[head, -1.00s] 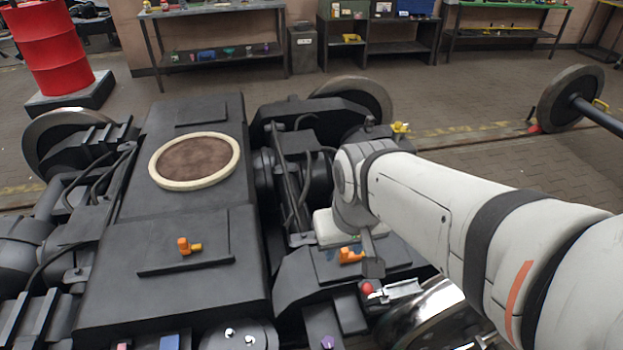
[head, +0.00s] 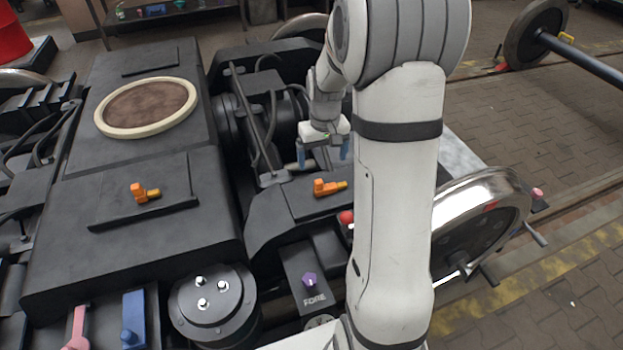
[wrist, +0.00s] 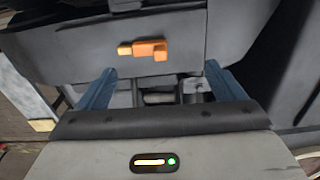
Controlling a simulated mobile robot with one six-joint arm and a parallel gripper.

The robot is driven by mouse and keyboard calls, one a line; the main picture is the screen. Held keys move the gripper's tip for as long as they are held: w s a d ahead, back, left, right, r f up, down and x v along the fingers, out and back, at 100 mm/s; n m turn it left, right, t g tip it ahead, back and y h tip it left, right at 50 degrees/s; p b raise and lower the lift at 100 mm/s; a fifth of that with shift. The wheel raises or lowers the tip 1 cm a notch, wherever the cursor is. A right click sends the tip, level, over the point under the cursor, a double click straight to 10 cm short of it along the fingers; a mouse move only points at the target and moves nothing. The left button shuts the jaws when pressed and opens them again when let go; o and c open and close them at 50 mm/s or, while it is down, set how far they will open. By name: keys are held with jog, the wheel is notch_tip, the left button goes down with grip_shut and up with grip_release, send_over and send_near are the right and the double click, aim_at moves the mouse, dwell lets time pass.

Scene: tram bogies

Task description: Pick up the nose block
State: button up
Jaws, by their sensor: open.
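Two orange blocks with a yellow-orange nose look alike, and I cannot tell from their looks which is meant. One nose block (head: 325,187) lies on the dark plate at the right of the bogie, its nose to the right. The other orange block (head: 143,192) lies on the left plate. My gripper (head: 322,155) is open and empty, its blue fingers just behind the right block and apart from it. In the wrist view one nose block (wrist: 150,49) lies ahead of and between the open fingers of my gripper (wrist: 160,72).
A round cream-rimmed pad (head: 147,107) lies on the left frame. A red knob (head: 346,217) stands close to the right block. A purple knob (head: 309,279) is in front. A shiny wheel (head: 480,225) stands at the right.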

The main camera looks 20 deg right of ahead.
jog(key=b, duration=0.2)
send_over(325, 187)
jog(key=f, duration=0.9)
jog(key=shift+s+f, duration=0.2)
jog(key=shift+s, duration=0.05)
jog(key=f+b, duration=0.1)
jog(key=f, duration=0.4)
jog(key=shift+w+f, duration=0.1)
jog(key=shift+w, duration=0.1)
jog(key=c, duration=1.1)
